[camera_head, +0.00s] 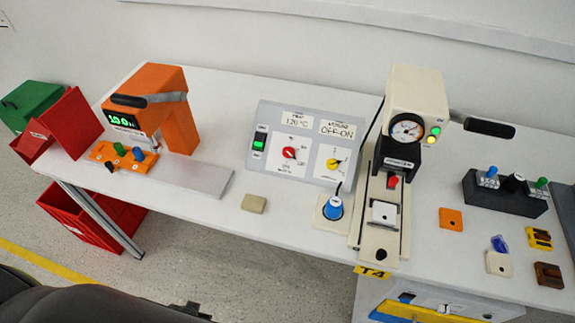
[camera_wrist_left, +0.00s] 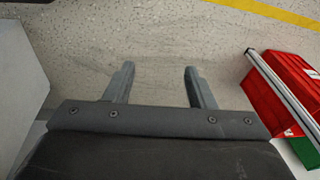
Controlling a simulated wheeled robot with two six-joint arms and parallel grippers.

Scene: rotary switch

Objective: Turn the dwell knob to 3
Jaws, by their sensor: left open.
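A grey sloped control panel (camera_head: 307,143) stands at the middle back of the table in the head view. It carries a red knob (camera_head: 289,153) and, to its right, a yellow knob (camera_head: 332,164), each on a white dial plate. A blue knob (camera_head: 333,208) sits on a separate pale plate in front of the panel. The lettering is too small to tell which one is the dwell knob or its setting. My left gripper (camera_wrist_left: 158,82) is open and empty over the floor, away from the knobs. My right gripper is not in view.
An orange machine (camera_head: 166,108) stands on the left of the white table. A cream press (camera_head: 414,95) with a black lever stands right of the panel. A beige block (camera_head: 254,203) lies in front of the panel. Red bins (camera_head: 70,125) are beyond the left edge.

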